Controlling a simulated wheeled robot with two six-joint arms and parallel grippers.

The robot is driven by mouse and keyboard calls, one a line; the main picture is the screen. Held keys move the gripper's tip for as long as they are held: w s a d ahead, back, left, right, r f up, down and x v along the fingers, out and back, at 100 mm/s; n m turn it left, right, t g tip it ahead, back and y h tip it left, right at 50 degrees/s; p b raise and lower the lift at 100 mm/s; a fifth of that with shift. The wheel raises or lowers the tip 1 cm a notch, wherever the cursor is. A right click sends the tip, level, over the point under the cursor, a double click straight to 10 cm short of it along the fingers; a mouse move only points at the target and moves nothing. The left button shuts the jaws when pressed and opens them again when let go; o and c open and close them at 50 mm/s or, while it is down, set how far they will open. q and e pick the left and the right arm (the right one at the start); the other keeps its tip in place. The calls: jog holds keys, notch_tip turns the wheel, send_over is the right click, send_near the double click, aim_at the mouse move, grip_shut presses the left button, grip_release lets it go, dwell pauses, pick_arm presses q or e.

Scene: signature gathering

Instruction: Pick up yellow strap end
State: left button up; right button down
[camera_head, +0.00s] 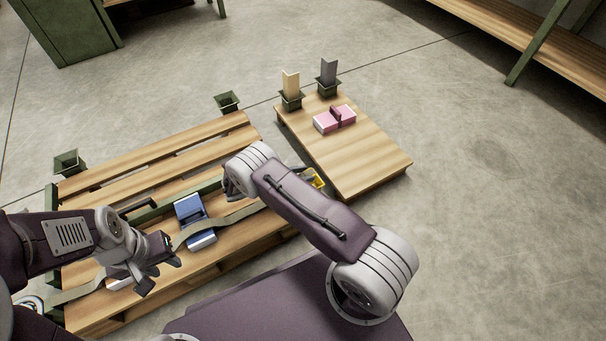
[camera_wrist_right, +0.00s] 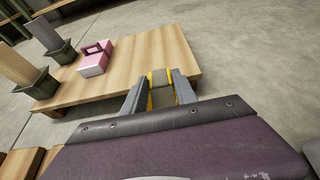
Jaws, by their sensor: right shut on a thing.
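The yellow strap end (camera_wrist_right: 159,78) is between the two grey fingers of my right gripper (camera_wrist_right: 161,92) in the right wrist view, with grey webbing in it. In the head view, a bit of yellow (camera_head: 318,179) shows beyond my right forearm, which hides most of the right gripper. The grey-green strap (camera_head: 236,216) runs across the wooden pallet (camera_head: 205,144) and over a blue ratchet-like piece (camera_head: 188,208). My left gripper (camera_head: 160,275) is low over the pallet's left part, beside the strap. Its fingers look apart, and I see nothing held in them.
A low wooden platform (camera_head: 365,155) beside the pallet carries pink-and-white boxes (camera_head: 325,122). The concrete floor to the right is clear.

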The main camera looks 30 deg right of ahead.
jog(key=s+r+p, duration=0.6)
jog(key=s+p, duration=0.2)
jog(key=s, duration=0.3)
jog(key=shift+s+a+r, duration=0.2)
jog(key=shift+a+r, duration=0.05)
jog(key=shift+a, duration=0.1)
